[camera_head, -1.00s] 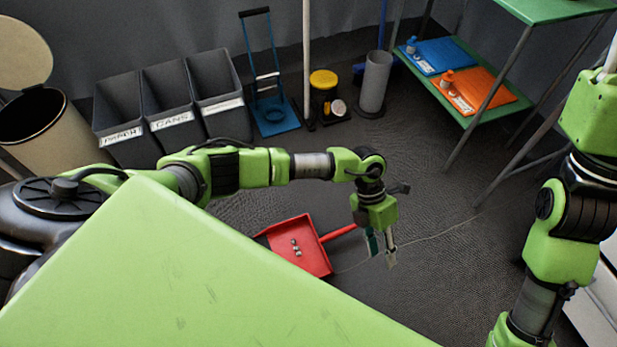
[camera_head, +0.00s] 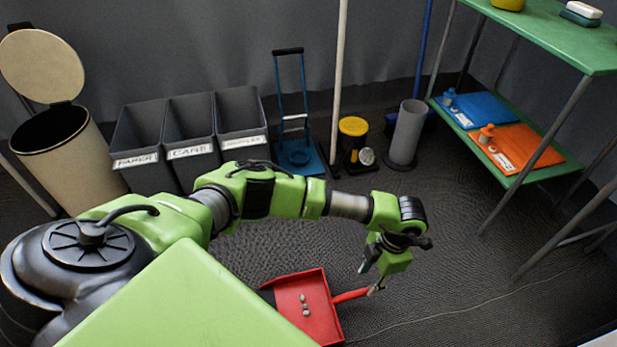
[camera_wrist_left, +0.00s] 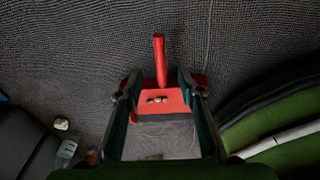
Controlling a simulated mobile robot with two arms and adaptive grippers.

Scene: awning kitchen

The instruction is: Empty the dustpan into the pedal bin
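The red dustpan (camera_head: 322,318) lies on the floor with several small grey bits (camera_head: 305,306) in its pan. Its red handle (camera_head: 350,296) points right in the head view. My left gripper (camera_head: 371,277) is open, with its fingertips close to the handle's end. In the left wrist view the two fingers stand apart, with the dustpan (camera_wrist_left: 160,117) and its handle (camera_wrist_left: 159,60) showing between and beyond them; I see no grip. The beige pedal bin (camera_head: 78,160) stands at the far left, its round lid (camera_head: 42,65) up and its dark mouth open. My right gripper is out of view.
Three grey sorting bins (camera_head: 190,150) stand beside the pedal bin. A blue trolley (camera_head: 295,155), a yellow-topped black container (camera_head: 353,140) and a grey cylinder (camera_head: 407,135) line the wall. A green shelf (camera_head: 545,35) stands at right. The floor around the dustpan is open.

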